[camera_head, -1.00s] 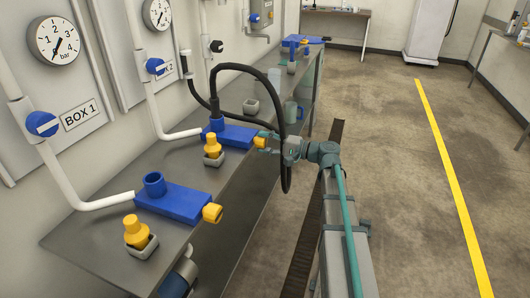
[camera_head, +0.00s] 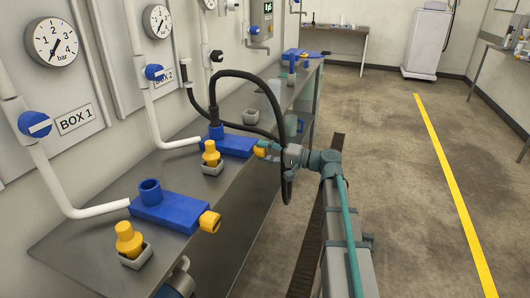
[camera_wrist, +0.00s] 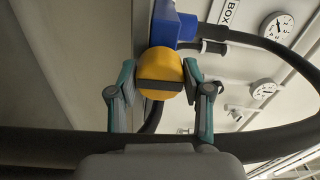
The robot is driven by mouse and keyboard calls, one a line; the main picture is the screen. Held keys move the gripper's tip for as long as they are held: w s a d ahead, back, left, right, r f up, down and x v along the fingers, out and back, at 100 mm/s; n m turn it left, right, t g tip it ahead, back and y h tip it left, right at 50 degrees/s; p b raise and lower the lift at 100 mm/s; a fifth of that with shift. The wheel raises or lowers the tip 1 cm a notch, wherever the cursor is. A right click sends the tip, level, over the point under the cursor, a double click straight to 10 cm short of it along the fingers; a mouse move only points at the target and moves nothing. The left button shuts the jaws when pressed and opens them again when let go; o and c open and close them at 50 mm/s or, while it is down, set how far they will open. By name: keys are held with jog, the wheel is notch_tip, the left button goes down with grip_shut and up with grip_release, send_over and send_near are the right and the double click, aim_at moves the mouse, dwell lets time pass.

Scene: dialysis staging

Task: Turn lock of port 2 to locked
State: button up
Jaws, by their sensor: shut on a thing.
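The blue port block (camera_head: 229,143) in front of the BOX 2 panel lies on the grey bench, with a black hose standing in its top socket. Its yellow lock knob (camera_head: 260,149) sticks out of the end facing me. My gripper (camera_head: 268,152) is shut on this yellow knob. In the wrist view the yellow knob (camera_wrist: 160,68) sits between both teal fingers, with a dark bar across its face. The blue block (camera_wrist: 172,27) is behind it. My gripper (camera_wrist: 159,82) partly hides the knob in the head view.
A second blue block (camera_head: 170,211) with its own yellow knob (camera_head: 209,221) lies nearer on the bench (camera_head: 75,247). Yellow plugs stand in grey cups (camera_head: 212,167) beside both blocks.

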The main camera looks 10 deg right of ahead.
jog(key=o, duration=1.2)
jog(key=shift+c, duration=0.2)
jog(key=v, duration=1.2)
